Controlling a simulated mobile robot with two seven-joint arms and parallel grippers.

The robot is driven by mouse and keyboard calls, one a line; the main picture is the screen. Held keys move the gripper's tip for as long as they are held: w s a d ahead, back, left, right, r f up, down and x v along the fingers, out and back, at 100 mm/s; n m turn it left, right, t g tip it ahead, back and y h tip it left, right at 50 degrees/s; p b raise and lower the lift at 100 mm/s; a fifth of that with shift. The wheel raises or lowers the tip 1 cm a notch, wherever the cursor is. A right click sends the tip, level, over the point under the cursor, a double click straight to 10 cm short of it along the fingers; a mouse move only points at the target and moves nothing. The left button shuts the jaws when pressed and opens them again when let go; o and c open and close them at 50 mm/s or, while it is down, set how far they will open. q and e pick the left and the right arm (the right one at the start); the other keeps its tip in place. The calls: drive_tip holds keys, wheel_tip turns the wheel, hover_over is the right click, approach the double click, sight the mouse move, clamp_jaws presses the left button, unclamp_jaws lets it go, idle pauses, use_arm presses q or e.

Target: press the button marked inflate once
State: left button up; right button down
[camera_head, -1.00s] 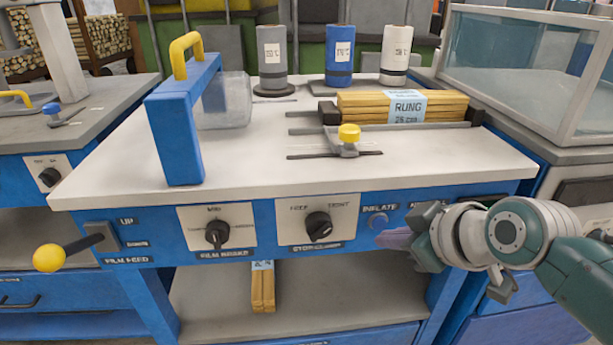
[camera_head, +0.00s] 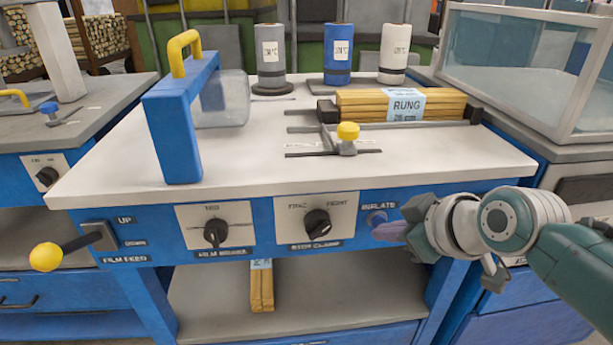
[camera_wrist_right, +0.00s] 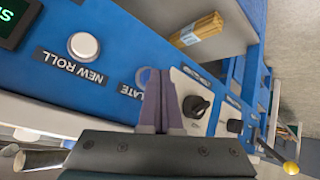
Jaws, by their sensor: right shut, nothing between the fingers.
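The inflate button (camera_head: 376,218) is a small round blue-grey button under the label INFLATE on the blue front panel, right of the stop clamp knob. My right gripper (camera_head: 376,233) is shut and empty, its purple-grey fingers pointing left at the panel just below the button. In the right wrist view the shut fingers (camera_wrist_right: 160,73) cover much of the inflate button (camera_wrist_right: 142,76) and part of its label. I cannot tell whether the fingertips touch the button. My left gripper is not in view.
The stop clamp knob (camera_head: 317,223) and film brake knob (camera_head: 215,232) are left of the button, and a yellow-balled lever (camera_head: 47,257) is farther left. A white new roll button (camera_wrist_right: 83,46) sits beside the inflate button. A rung bundle (camera_head: 350,103) lies on the bench top.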

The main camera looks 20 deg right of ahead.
drive_tip(key=shift+w+d, duration=0.1)
drive_tip(key=shift+w, duration=0.2)
drive_tip(key=shift+s, duration=0.1)
idle(0.4)
drive_tip(key=shift+s+a+p, duration=0.2)
drive_tip(key=shift+s+p, duration=0.4)
drive_tip(key=shift+s, duration=0.05)
drive_tip(key=s+p, duration=0.1)
drive_tip(key=s, duration=0.1)
drive_tip(key=s+a+p, duration=0.1)
drive_tip(key=s+p, duration=0.1)
drive_tip(key=s, duration=0.1)
drive_tip(key=shift+a, duration=0.1)
